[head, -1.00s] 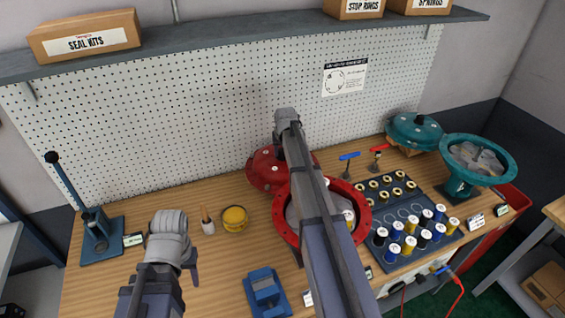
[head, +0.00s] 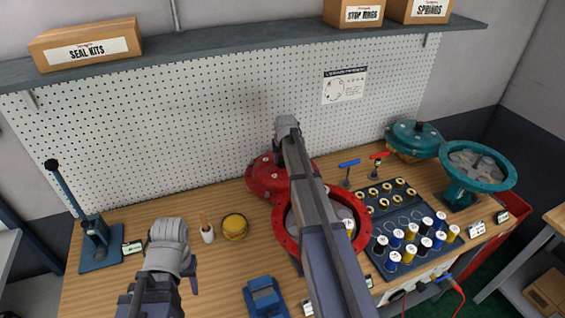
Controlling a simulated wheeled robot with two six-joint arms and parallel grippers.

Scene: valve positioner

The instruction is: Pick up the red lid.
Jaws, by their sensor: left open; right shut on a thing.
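The red lid (head: 262,177), a domed cover with bolts on its rim, is at the back middle of the bench, behind the round red housing (head: 284,237). My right arm reaches up across the housing, and my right gripper (head: 287,126) is at the lid. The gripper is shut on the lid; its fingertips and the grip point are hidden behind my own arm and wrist. The lid still appears low, by the bench and the housing's rear rim. My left gripper (head: 170,262) is open and empty over the front left of the bench.
A yellow pot (head: 235,226) and a small brush holder (head: 207,234) stand left of the housing. A blue block (head: 265,298) is in front. A spool tray (head: 407,228), teal housing (head: 478,166) and teal lid (head: 415,138) are at right. A lever press (head: 97,245) stands far left.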

